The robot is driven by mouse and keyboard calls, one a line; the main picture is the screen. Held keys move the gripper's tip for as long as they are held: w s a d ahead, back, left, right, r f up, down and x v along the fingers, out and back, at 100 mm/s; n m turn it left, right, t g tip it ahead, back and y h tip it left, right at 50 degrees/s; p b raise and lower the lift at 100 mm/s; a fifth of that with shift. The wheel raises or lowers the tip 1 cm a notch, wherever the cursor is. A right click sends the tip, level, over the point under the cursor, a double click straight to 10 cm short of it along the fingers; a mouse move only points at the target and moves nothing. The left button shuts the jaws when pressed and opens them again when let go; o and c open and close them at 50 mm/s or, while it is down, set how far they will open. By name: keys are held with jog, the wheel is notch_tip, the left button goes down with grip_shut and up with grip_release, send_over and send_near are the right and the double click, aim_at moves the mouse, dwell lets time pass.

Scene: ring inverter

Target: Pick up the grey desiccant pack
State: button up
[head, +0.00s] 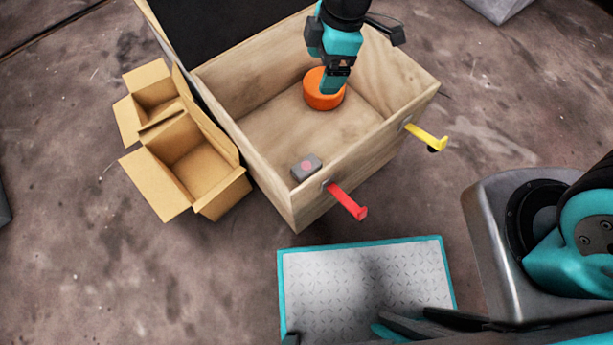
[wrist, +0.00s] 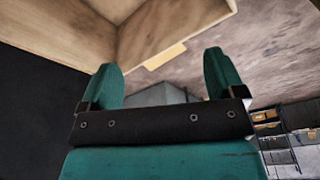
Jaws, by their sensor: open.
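The grey desiccant pack (head: 307,167) is a small grey block with a reddish spot on top. It lies on the floor of the open wooden box (head: 256,131), near the front corner by the red latch. My gripper (head: 330,86) is up and to the right of the pack in the head view, apart from it. It overlaps an orange round thing (head: 322,94) in the box; I cannot tell whether they touch. In the wrist view my gripper (wrist: 160,62) has its two teal fingers spread, with nothing held. The pack cannot be made out there.
The box walls surround the pack. A red latch (head: 347,201) and a yellow latch (head: 427,137) stick out from the front wall. The dark lid (head: 222,24) stands open. Cardboard boxes (head: 187,167) stand at left, and a metal plate with teal edges (head: 365,275) lies in front.

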notch_tip(320, 180, down, 27)
jog(key=a+n+h+b, duration=0.15)
jog(key=n+b, duration=0.35)
jog(key=b, duration=0.9)
send_over(306, 165)
jog(key=shift+y, duration=0.25)
jog(key=f, duration=1.1)
jog(key=shift+d+f, duration=0.1)
jog(key=shift+d, duration=0.2)
jog(key=f+b, duration=0.1)
jog(key=f, duration=0.1)
jog(key=f+b, duration=0.2)
jog(key=f, duration=0.1)
jog(key=shift+s+a+f, duration=0.1)
jog(key=shift+a+f, duration=0.15)
jog(key=shift+f, duration=0.1)
jog(key=shift+r, duration=0.1)
jog(key=c, duration=1.1)
